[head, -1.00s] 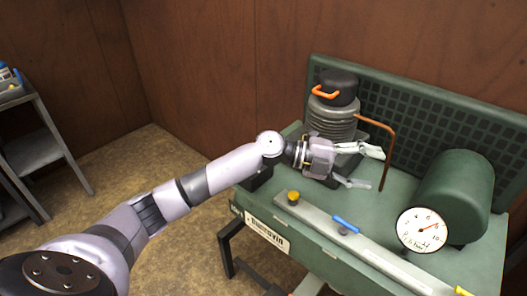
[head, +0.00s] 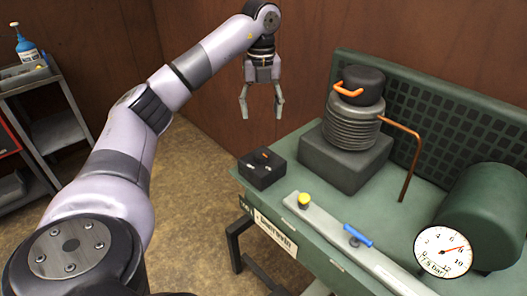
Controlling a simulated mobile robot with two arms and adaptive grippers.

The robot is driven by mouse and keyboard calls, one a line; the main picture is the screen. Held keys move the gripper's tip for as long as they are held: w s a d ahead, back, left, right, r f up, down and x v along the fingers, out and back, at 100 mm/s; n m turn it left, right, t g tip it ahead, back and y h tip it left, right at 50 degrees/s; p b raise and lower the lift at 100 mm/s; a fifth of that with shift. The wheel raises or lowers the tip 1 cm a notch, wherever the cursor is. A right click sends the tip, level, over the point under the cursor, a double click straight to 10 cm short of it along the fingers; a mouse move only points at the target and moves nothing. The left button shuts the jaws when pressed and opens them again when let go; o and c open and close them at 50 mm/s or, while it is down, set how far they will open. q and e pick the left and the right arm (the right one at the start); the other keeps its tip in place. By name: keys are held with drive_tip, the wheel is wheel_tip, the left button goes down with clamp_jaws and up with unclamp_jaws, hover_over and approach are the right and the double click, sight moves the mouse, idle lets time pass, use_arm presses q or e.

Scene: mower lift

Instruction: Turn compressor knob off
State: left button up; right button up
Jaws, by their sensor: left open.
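A small black box (head: 262,172) with a dark knob on top, marked in orange (head: 263,156), sits at the left end of the green bench (head: 300,262). The compressor (head: 354,122), a ribbed grey cylinder with a black cap and an orange handle (head: 349,89), stands on a dark block behind it to the right. My left gripper (head: 261,116) is open and empty, fingers pointing down. In the picture it is above the black box and left of the compressor, apart from both. My right gripper is out of view.
A copper pipe (head: 410,165) runs from the compressor to the bench. A green tank (head: 485,213) with a round gauge (head: 443,252) is at right. A front rail carries a yellow knob (head: 304,200) and a blue lever (head: 357,235). A grey cart (head: 55,100) stands at left.

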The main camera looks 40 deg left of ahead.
sight(262, 153)
use_arm(q)
wheel_tip(262, 153, down, 15)
drive_tip(key=shift+r, duration=0.2)
drive_tip(key=shift+c, duration=0.4)
drive_tip(key=c, duration=1.1)
